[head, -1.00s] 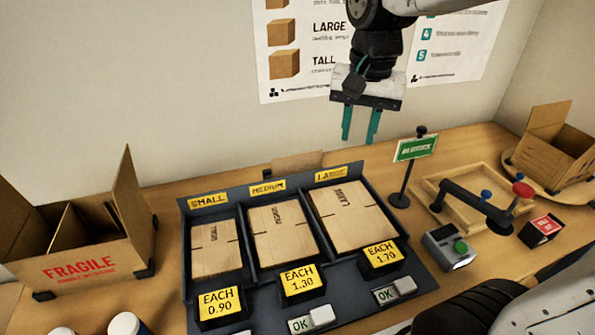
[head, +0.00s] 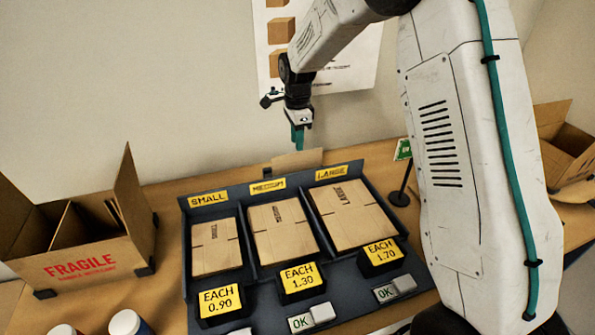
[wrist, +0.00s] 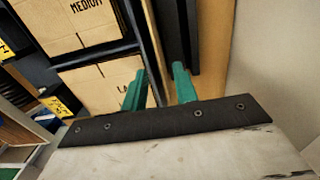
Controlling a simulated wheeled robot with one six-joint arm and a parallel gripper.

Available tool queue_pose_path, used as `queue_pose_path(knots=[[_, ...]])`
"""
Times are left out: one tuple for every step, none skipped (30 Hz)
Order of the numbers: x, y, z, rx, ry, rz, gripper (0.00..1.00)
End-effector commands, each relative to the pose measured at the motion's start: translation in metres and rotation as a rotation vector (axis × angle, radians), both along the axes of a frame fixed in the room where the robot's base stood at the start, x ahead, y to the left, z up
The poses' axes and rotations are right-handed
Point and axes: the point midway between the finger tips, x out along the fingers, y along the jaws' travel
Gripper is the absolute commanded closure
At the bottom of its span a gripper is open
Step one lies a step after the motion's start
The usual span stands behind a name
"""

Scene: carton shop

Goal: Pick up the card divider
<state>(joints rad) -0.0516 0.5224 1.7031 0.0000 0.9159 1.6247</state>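A plain tan card piece (head: 297,160), which looks like the card divider, stands upright behind the dark sorting rack. Only its upper part shows in the head view; the rack hides the rest. My gripper (head: 298,140) points down just above this card, with teal fingers seen edge-on. In the wrist view my gripper (wrist: 160,88) is open, with an empty gap between the two fingertips. A narrow tan strip (wrist: 152,40), probably the card's top edge, runs beside a black bar and lies roughly in line with that gap.
The dark rack (head: 190,262) holds flat cartons in small, medium and large bays. An open FRAGILE carton (head: 85,262) with inner card panels stands at left. A green sign (head: 403,149) is at right, partly behind my arm. The wall is close behind.

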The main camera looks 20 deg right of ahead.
Motion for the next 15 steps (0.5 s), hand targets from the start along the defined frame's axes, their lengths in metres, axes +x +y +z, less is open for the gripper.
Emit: queue_pose_path(knots=[[0.000, 0.000, -0.005, 0.000, 0.001, 0.000, 0.71], [0.000, 0.000, -0.007, 0.000, 0.001, 0.001, 0.71], [-0.001, 0.000, -0.010, 0.000, 0.002, 0.001, 0.71], [-0.001, 0.000, -0.013, 0.000, 0.002, 0.001, 0.71], [-0.001, 0.000, -0.016, 0.000, 0.003, 0.001, 0.71], [-0.001, 0.000, -0.022, 0.000, 0.003, 0.001, 0.71], [-0.001, -0.001, -0.026, 0.000, 0.003, 0.001, 0.71], [-0.001, -0.001, -0.031, 0.000, 0.004, 0.001, 0.71], [-0.002, -0.001, -0.038, 0.000, 0.004, 0.002, 0.71], [-0.001, -0.001, -0.043, 0.000, 0.003, 0.002, 0.71], [-0.001, -0.001, -0.047, 0.000, 0.002, 0.002, 0.71], [-0.001, -0.001, -0.051, 0.000, 0.002, 0.002, 0.71], [-0.001, -0.001, -0.054, 0.000, 0.001, 0.002, 0.71], [-0.001, -0.001, -0.055, 0.000, 0.000, 0.002, 0.71], [-0.001, -0.001, -0.056, 0.000, 0.000, 0.002, 0.71]])
